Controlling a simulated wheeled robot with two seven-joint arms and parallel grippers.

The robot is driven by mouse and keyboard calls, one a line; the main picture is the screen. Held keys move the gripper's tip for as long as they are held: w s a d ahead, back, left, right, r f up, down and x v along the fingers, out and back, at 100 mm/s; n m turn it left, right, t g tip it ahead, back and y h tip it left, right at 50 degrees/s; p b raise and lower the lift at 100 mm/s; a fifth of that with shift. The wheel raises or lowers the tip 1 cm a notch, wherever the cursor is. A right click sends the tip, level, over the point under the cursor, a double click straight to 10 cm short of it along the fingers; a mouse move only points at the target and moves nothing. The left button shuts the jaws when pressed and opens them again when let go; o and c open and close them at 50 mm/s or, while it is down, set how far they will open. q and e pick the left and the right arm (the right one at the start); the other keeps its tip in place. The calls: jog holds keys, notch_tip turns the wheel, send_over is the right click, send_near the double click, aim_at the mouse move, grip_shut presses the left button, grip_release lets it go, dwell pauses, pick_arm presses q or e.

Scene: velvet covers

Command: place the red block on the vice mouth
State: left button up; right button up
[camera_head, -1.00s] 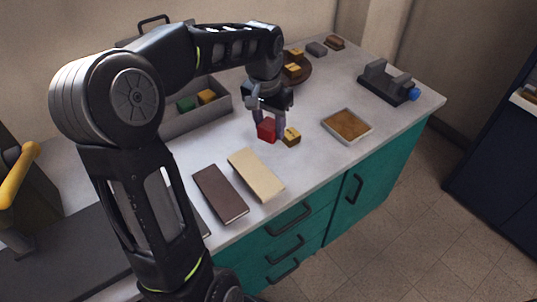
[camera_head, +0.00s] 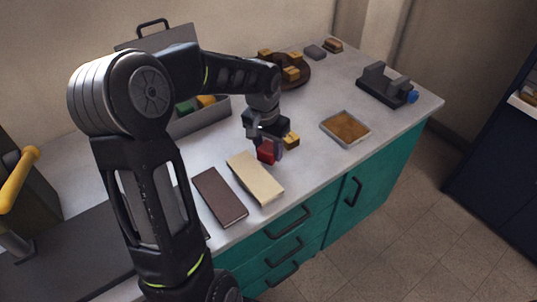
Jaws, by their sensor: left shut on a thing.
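The red block (camera_head: 266,153) is between the fingers of my left gripper (camera_head: 267,150), which is shut on it. It is above the worktop close to the far end of the cream board; I cannot tell how high. The vice (camera_head: 385,83) is dark grey with a blue knob and stands at the right end of the worktop. Its mouth, the gap between its jaws, faces up and looks empty. The gripper is well to the left of the vice. My right gripper is not in view.
A yellow-tan block (camera_head: 291,139) lies just right of the gripper. A shallow tray with a brown bottom (camera_head: 345,127) lies between it and the vice. A cream board (camera_head: 255,178) and a brown board (camera_head: 219,196) lie in front. A round brown plate (camera_head: 303,70) holds several blocks.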

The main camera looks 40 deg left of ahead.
aim_at(268, 156)
pick_arm(q)
notch_tip(268, 156, down, 3)
jog(key=shift+r, duration=0.1)
jog(key=shift+f, duration=0.2)
jog(key=o, duration=1.4)
jog(key=shift+r, duration=0.15)
jog(key=shift+r, duration=0.2)
jog(key=r, duration=0.4)
jog(key=s+r, duration=0.1)
jog(key=r, duration=0.6)
jog(key=shift+s+d+r, duration=0.1)
jog(key=shift+s+r, duration=0.15)
jog(key=shift+r, duration=0.1)
